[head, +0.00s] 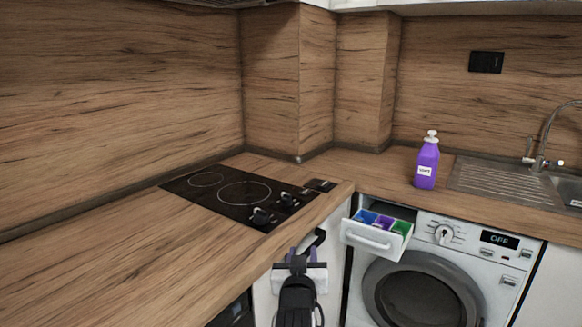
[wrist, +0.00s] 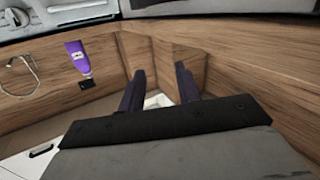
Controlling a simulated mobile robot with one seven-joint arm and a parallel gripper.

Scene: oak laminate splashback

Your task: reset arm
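My gripper (head: 302,256) is low in the head view, in front of the counter edge, between the hob and the washing machine. In the wrist view its two dark fingers (wrist: 160,70) stand apart, with nothing held between them. My arm hides part of the cabinet front below the counter.
The washing machine (head: 484,272) is right of my gripper, its detergent drawer (head: 371,236) pulled out close by. A purple bottle (head: 427,163) stands upright on the counter near the sink (head: 566,187). The black hob (head: 227,193) is behind my gripper. The counter's left part is clear.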

